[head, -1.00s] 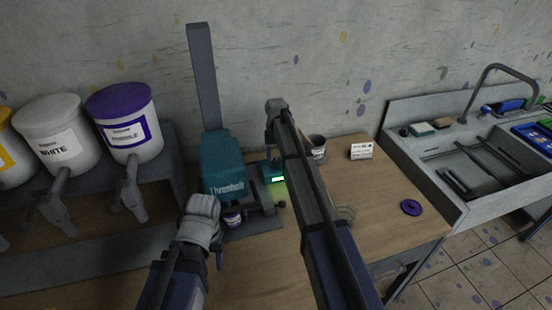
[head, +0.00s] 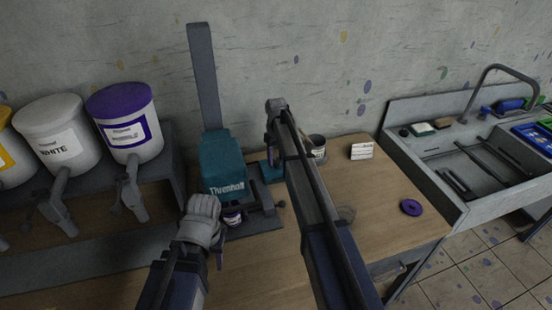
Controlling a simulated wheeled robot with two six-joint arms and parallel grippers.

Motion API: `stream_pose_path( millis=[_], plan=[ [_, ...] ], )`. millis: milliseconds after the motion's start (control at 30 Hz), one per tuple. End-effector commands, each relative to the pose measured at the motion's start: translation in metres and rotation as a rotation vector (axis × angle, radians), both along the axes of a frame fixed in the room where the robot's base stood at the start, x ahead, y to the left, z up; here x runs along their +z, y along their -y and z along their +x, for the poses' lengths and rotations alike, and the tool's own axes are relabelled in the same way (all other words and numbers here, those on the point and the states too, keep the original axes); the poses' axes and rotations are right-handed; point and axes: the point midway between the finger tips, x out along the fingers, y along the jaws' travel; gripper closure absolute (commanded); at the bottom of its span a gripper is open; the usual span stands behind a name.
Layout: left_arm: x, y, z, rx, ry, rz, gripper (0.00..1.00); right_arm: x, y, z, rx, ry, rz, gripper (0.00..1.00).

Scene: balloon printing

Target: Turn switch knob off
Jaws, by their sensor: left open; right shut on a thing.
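The teal printing machine (head: 222,165) stands on the wooden table with a tall grey column behind it. A small teal control box (head: 267,173) sits just right of it, partly hidden by my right arm, and its display is dark. My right gripper (head: 270,140) reaches down at this box and is shut on the switch knob; the fingers and arm hide the knob, so its angle cannot be told. My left gripper (head: 218,238) is open, low in front of the machine, beside a small purple-and-white cup (head: 232,217) at the machine's base.
A dark cup (head: 317,146), a white card (head: 361,151) and a purple ring (head: 411,207) are on the table to the right. Paint buckets with taps, including a purple-lidded one (head: 125,120), stand on a shelf at left. A sink (head: 470,165) is at far right.

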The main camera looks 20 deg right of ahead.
Motion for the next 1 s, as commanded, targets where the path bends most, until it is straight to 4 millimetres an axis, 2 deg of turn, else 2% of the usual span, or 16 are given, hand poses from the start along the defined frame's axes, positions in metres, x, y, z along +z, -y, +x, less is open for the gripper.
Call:
stream_pose_path(
  millis=[300,333,600,1000],
  plan=[
    [0.0,0.0,0.0,0.0,0.0,0.0,0.5,0.0,0.0,-0.0001,0.004,0.0,0.0,1.0],
    [0.0,0.0,0.0,0.0,0.0,0.0,0.5,0.0,0.0,-0.0001,0.004,0.0,0.0,0.51],
    [0.0,0.0,0.0,0.0,0.0,0.0,0.5,0.0,0.0,0.0,0.002,0.0,0.0,0.22],
    [0.0056,-0.0001,0.0,0.0,0.0,0.0,0.5,0.0056,0.0,0.0,0.002,0.0,0.0,0.22]
  ],
)
